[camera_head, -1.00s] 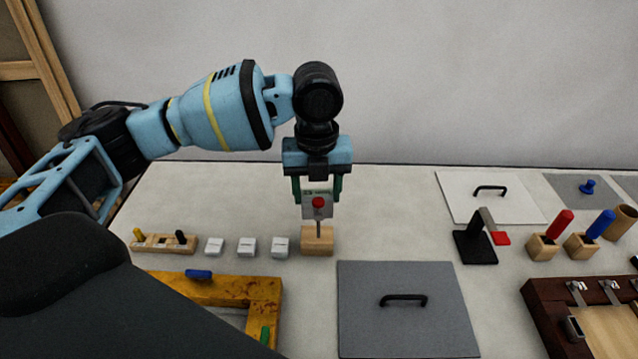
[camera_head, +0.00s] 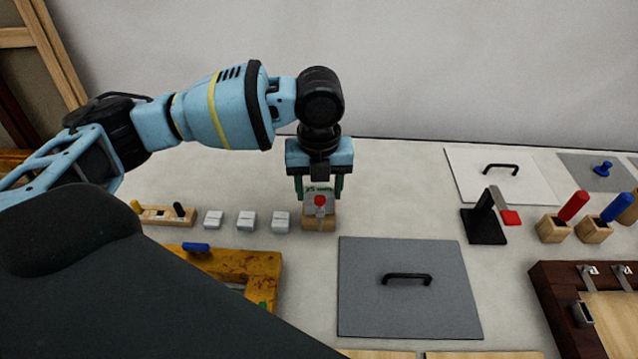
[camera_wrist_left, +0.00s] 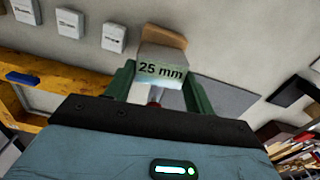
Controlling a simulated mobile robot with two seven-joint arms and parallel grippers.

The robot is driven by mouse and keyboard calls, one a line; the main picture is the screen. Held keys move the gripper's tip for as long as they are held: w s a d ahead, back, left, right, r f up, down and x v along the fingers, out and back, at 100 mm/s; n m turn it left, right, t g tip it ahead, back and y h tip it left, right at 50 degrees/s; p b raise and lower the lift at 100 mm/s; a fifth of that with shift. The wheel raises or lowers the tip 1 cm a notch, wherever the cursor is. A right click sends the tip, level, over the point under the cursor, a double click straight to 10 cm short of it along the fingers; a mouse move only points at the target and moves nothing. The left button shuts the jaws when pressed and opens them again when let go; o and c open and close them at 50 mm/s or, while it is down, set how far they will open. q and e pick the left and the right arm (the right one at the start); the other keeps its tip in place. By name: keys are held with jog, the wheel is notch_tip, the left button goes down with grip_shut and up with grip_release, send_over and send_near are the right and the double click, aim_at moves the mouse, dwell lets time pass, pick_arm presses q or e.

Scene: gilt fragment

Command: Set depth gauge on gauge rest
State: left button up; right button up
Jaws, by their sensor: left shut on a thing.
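My left gripper (camera_head: 319,188) is shut on the depth gauge (camera_head: 318,194), a pale block with a printed label and a red knob on its front. In the left wrist view the gauge (camera_wrist_left: 161,71) reads "25 mm" and sits between the green fingers (camera_wrist_left: 156,92). The wooden gauge rest (camera_head: 319,224) is directly below the gauge in the head view, and the gauge overlaps its upper part. Part of the rest (camera_wrist_left: 164,36) shows past the gauge in the wrist view. I cannot tell whether they touch. My right gripper is not in view.
Several small white blocks (camera_head: 246,221) stand left of the rest, beside a wooden rack (camera_head: 166,215). A yellow frame (camera_head: 235,262) and a grey panel with a handle (camera_head: 408,300) lie in front. A black stand (camera_head: 484,224) stands to the right.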

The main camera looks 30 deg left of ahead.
pick_arm(q)
jog(key=shift+f, duration=0.55)
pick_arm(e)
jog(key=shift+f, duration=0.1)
pick_arm(q)
jog(key=o, duration=1.2)
jog(key=shift+r+p, duration=0.75)
jog(key=shift+r, duration=0.8)
jog(key=shift+r+p, duration=1.1)
jog(key=shift+r, duration=1.35)
notch_tip(320, 180, up, 5)
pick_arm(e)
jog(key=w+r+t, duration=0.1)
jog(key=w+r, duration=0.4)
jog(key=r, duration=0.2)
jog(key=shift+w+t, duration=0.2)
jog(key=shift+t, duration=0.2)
